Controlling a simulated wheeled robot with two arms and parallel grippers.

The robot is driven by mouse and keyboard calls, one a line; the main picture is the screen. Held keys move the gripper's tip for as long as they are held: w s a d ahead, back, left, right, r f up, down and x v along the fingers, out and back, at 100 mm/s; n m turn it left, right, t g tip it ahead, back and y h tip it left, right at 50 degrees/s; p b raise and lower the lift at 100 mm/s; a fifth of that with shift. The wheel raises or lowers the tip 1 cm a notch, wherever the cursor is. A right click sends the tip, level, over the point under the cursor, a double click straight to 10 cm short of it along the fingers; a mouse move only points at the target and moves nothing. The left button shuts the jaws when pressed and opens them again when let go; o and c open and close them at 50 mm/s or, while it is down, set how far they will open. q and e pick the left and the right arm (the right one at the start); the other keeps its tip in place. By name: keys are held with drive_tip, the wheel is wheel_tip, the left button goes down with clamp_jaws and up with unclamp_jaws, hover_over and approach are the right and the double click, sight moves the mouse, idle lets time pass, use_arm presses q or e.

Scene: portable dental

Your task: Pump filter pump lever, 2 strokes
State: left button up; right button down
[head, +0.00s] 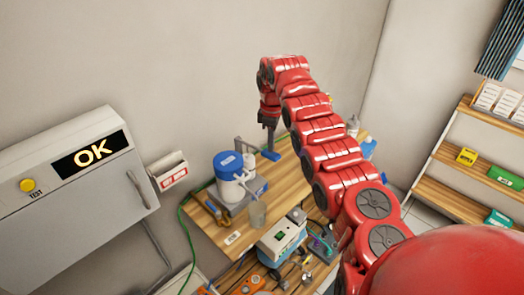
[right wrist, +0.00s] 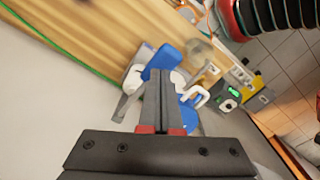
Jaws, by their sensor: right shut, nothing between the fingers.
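The filter pump is a white canister with a blue lid (head: 228,163), standing on the wooden table. A blue lever pad (head: 271,154) shows to the right of the canister. My right gripper (head: 270,140) reaches down over the table's far side, just above or at the pad; I cannot tell whether they touch. In the right wrist view the closed fingers (right wrist: 158,74) point toward the blue pad (right wrist: 166,55), with a grey bracket (right wrist: 130,82) to the left. Fingers hide part of the pump. My left gripper is not in view.
A clear cup (head: 257,214) stands in front of the pump. A white and blue device (head: 283,236) is at the table's front. A wall cabinet showing OK (head: 92,152) is at left, and a wooden shelf (head: 470,200) at right. A green hose (head: 184,225) runs along the table's left edge.

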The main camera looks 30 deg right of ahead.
sight(271, 158)
drive_tip(key=shift+f+b, duration=2.45)
drive_tip(key=shift+f, duration=0.9)
drive_tip(key=shift+r, duration=0.1)
drive_tip(key=shift+r+p, duration=0.5)
drive_tip(key=shift+r, duration=1.85)
drive_tip(key=shift+r+p, duration=0.55)
drive_tip(key=shift+r, duration=0.9)
drive_tip(key=shift+f, duration=0.1)
